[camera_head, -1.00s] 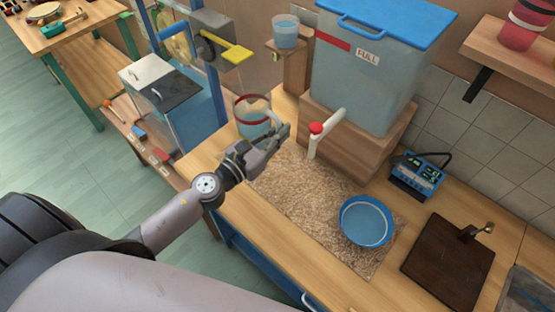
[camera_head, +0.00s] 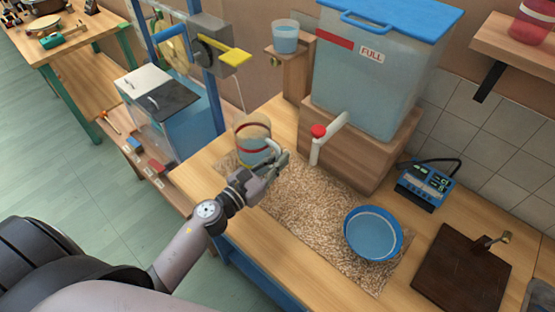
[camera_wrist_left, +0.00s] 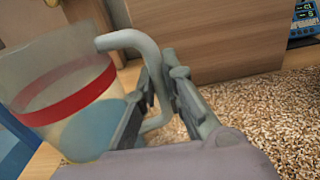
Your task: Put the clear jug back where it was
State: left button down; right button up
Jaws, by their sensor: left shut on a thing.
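The clear jug (camera_head: 252,131) has a red band and holds some bluish water. It is above or on the left end of the wooden bench, by the edge of the gravel-like mat (camera_head: 317,215). My left gripper (camera_head: 279,161) is shut on the jug's pale handle, at the jug's right side. In the left wrist view the handle (camera_wrist_left: 126,38) passes between the fingers (camera_wrist_left: 163,92), and the jug body (camera_wrist_left: 62,92) stands to their left. I cannot tell whether its base touches the bench. My right gripper is not in view.
A blue-lidded tank (camera_head: 375,70) with a red-topped tap (camera_head: 319,131) stands on a wooden block behind the mat. A blue bowl (camera_head: 373,234) sits on the mat's right part. A small cup (camera_head: 285,36) stands on a wooden post. A blue meter (camera_head: 424,183) is to the right.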

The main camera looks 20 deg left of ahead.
pick_arm(q)
jog(key=shift+f, duration=0.15)
jog(key=c, duration=1.7)
grip_release()
jog(key=shift+r, duration=0.2)
jog(key=shift+s+f, duration=0.1)
jog(key=shift+s, duration=0.2)
jog(key=b+v, duration=0.4)
jog(key=v, duration=0.7)
jog(key=shift+s+a+b, duration=0.15)
jog(key=shift+s+b, duration=0.05)
jog(key=shift+b, duration=0.15)
